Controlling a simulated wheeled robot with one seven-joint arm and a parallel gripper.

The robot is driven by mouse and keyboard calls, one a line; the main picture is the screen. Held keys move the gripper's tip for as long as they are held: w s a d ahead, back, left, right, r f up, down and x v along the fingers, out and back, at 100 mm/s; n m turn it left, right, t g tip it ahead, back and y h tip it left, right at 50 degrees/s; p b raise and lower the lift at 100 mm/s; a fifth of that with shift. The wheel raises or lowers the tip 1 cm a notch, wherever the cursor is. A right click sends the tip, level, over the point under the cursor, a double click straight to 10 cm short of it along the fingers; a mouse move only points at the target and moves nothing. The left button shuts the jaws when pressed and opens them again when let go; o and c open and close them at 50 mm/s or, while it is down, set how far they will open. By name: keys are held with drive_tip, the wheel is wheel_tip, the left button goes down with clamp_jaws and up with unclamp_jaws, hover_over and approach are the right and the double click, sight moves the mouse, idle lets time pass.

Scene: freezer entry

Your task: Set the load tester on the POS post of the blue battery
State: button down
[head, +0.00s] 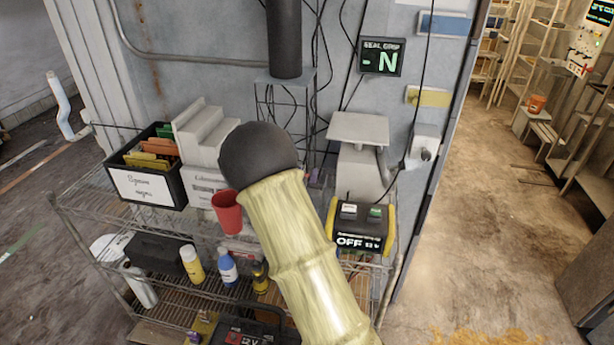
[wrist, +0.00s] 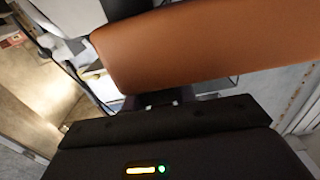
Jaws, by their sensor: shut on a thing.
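My gripper (wrist: 165,102) shows as a dark body along the bottom of the wrist view, with a small lit strip and a green light. A smooth orange-brown thing (wrist: 205,50) lies across the view just beyond it. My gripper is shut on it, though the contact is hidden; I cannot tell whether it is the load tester. In the head view my arm covers the middle and my gripper is not visible. A dark battery marked 12V (head: 250,335) is partly visible on the lower shelf. No blue battery or POS post can be made out.
A wire shelf rack (head: 75,215) holds a file box (head: 148,190), a red cup (head: 227,212), several bottles, and a black-yellow box reading OFF (head: 358,228). A wall display (head: 381,57) reads "-N". Open floor (head: 475,220) lies to the right.

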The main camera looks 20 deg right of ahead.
drive_tip(key=shift+f+b, duration=1.3)
drive_tip(key=shift+b, duration=0.2)
idle(0.3)
drive_tip(key=c, duration=1)
unclamp_jaws()
drive_tip(key=shift+c, duration=0.2)
drive_tip(key=shift+f, duration=0.1)
drive_tip(key=shift+s+a, duration=0.1)
drive_tip(key=shift+a, duration=0.1)
